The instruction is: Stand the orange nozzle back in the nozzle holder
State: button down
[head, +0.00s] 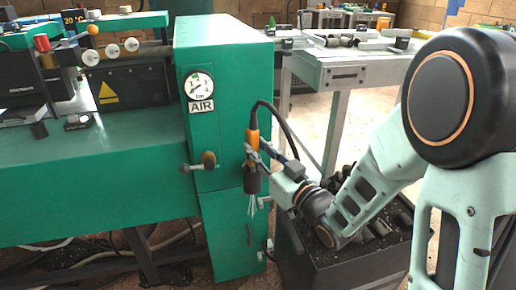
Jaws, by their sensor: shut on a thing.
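The orange nozzle (253,135) is upright in front of the green cabinet, with a black hose looping from its top to the right. My gripper (252,152) reaches in from the right and is shut on the nozzle's lower part. A dark cup-like piece (252,183), which looks like the nozzle holder, sits directly below the gripper. The gripper fingers hide the nozzle's lower end, so I cannot tell whether it is inside the holder or just above it. Thin pale strands hang below the dark piece.
A dark bin (330,270) with dark cylinders stands below my arm. A grey table (345,65) with cylindrical parts stands behind.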

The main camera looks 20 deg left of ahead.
jog(key=shift+f, duration=0.45)
dwell(0.4)
jog(key=c, duration=1.6)
grip_release()
